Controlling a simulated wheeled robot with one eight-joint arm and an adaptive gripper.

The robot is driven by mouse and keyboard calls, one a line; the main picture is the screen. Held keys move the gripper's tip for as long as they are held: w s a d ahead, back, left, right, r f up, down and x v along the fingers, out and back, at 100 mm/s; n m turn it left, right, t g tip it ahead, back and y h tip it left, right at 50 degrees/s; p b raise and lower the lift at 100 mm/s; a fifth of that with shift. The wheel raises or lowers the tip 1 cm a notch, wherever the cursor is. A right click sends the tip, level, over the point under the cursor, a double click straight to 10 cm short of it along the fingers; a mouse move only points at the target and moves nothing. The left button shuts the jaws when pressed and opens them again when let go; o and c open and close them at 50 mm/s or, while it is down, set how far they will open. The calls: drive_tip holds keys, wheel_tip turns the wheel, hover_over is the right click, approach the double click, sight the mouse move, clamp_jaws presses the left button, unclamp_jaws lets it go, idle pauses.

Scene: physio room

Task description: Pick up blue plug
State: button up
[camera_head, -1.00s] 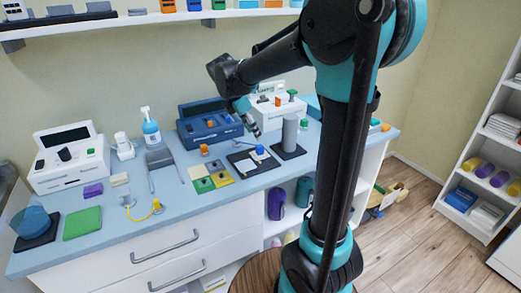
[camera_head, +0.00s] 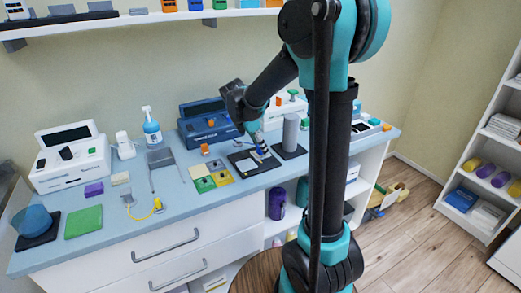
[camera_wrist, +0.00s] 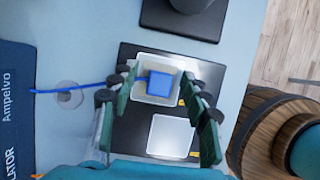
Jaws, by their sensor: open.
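The blue plug (camera_wrist: 159,84) sits in a pale square holder (camera_wrist: 146,97) on a black board (camera_wrist: 137,136), seen in the wrist view. A thin blue cord (camera_wrist: 75,90) shows to its left. My gripper (camera_wrist: 156,98) is open, with its fingers on the left and right of the plug and its holder. I cannot tell whether a finger touches the holder. In the head view my gripper (camera_head: 262,152) is low over the black board (camera_head: 240,163) on the blue counter, and the plug is mostly hidden behind it.
A grey cylinder (camera_head: 291,132) on a black base stands close to the right of my gripper. A dark blue device (camera_head: 207,121) stands behind on the left. Green and yellow pads (camera_head: 204,184) lie to the left. A second pale square (camera_wrist: 170,136) is on the board.

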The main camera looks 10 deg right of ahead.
drive_tip(key=c, duration=1)
drive_tip(key=shift+o, duration=0.2)
